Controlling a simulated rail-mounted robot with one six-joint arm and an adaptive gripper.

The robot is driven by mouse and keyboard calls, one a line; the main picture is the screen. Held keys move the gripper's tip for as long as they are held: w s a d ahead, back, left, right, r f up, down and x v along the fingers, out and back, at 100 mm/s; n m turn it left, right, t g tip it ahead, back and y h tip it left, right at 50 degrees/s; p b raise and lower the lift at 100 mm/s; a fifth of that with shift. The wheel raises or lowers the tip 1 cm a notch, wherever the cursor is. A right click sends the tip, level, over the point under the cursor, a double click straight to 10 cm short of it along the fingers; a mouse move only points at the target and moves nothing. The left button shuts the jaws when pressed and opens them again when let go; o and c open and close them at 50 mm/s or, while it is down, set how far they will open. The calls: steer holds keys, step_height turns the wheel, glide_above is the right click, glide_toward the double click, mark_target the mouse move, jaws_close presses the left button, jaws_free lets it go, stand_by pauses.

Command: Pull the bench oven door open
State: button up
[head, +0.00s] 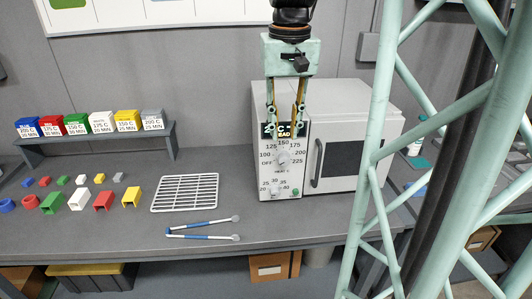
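The bench oven (360,95) is a light grey box on the right part of the bench, with a dial panel (281,165) on its left front. Its door (343,184) has a dark window and looks shut. A dark vertical handle (318,164) stands at the door's left edge. My gripper (285,127) points down over the dial panel, up and to the left of the handle. Its fingers are apart, with nothing seen between them. How far it is in front of the oven is hard to tell. It covers part of the panel's top.
A wire rack (185,192) and blue-handled tongs (203,229) lie left of the oven. Small coloured parts (104,199) and a shelf of labelled boxes (95,136) are further left. A pale green lattice column (372,215) hides the oven's right side.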

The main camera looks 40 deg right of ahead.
mark_target(320, 152)
steer(key=s+d+m, duration=0.1)
steer(key=d, duration=0.3)
steer(key=s+d+m+p, duration=0.1)
steer(key=d, duration=0.3)
steer(key=s+d+p, duration=0.1)
steer(key=d, duration=0.4)
steer(key=shift+s+f+m+g, duration=0.15)
steer(key=shift+s+m+g, duration=0.15)
steer(key=shift+m, duration=0.1)
steer(key=shift+f, duration=0.1)
steer(key=shift+f+b, duration=0.9)
steer(key=shift+f, duration=5.95)
jaws_close()
